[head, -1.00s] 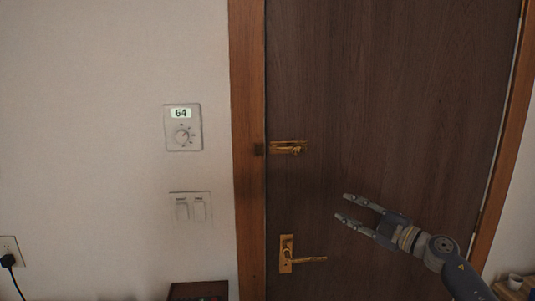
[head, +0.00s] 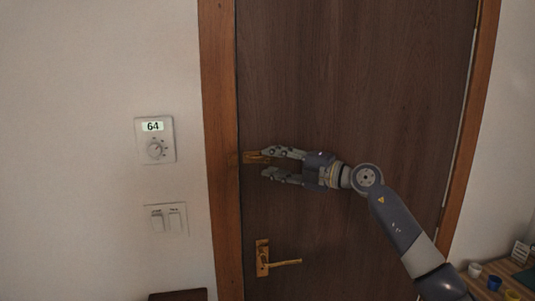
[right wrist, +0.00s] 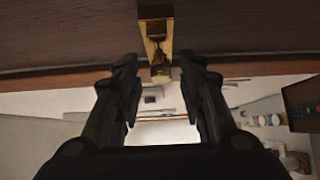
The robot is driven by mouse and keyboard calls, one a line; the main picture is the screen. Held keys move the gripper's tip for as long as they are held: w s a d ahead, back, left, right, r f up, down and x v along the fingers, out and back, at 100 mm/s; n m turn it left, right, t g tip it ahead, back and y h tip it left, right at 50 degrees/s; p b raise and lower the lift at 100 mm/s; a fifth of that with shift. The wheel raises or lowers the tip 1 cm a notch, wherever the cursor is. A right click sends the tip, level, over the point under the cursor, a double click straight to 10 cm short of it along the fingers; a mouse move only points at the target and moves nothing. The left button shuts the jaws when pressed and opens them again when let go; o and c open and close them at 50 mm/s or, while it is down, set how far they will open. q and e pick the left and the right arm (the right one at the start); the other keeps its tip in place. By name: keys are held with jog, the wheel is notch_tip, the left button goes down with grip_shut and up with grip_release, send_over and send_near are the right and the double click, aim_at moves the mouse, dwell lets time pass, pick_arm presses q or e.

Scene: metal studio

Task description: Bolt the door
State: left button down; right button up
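The brown wooden door (head: 340,85) is shut in its frame. A brass bolt (head: 251,156) sits on its left edge, partly hidden behind my right gripper's upper finger. My right gripper (head: 266,163) is open, with its fingertips at the bolt. In the right wrist view, the brass bolt (right wrist: 155,28) lies ahead and its knob (right wrist: 160,73) shows between the two spread fingertips (right wrist: 159,64). I see no clear contact. Whether the bolt is slid across cannot be told. My left gripper is not in view.
A brass lever handle (head: 280,263) is on the door below the bolt. The wooden door frame (head: 221,150) runs up beside it. A thermostat reading 64 (head: 155,141) and light switches (head: 166,220) are on the left wall. A low shelf with cups (head: 505,283) stands at lower right.

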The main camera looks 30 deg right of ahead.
aim_at(244, 159)
jog(key=shift+p+x, duration=0.3)
jog(key=shift+x, duration=0.9)
grip_shut()
jog(key=shift+a+r+p, duration=0.1)
jog(key=shift+a+p, duration=0.2)
jog(key=shift+p, duration=0.2)
jog(key=shift+w+a+p, duration=0.25)
jog(key=shift+a+p, duration=0.55)
jog(key=shift+a, duration=0.1)
jog(key=shift+w+a, duration=0.1)
jog(key=shift+a, duration=0.3)
jog(key=shift+f, duration=0.2)
